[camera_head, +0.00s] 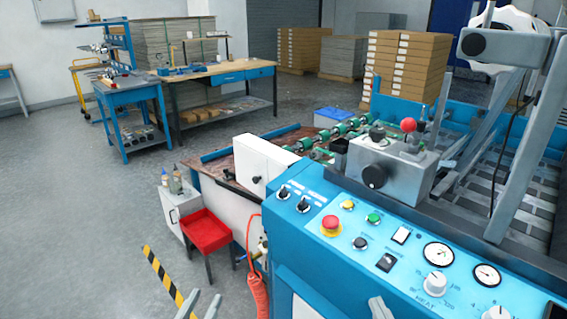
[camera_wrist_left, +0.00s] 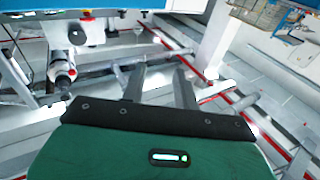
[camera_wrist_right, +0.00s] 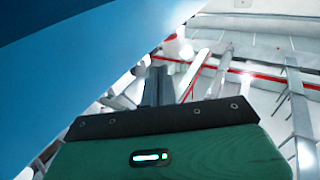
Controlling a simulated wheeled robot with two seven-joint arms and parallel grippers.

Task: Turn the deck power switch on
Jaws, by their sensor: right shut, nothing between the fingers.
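The blue control panel (camera_head: 310,245) fills the lower right of the head view.
A red emergency stop (camera_head: 331,225), yellow button (camera_head: 347,205), green button (camera_head: 373,219), two gauges (camera_head: 438,254) and a heat knob (camera_head: 436,282) share the panel. A red tray (camera_head: 203,231) and coiled red hose (camera_head: 257,292) are left of it.

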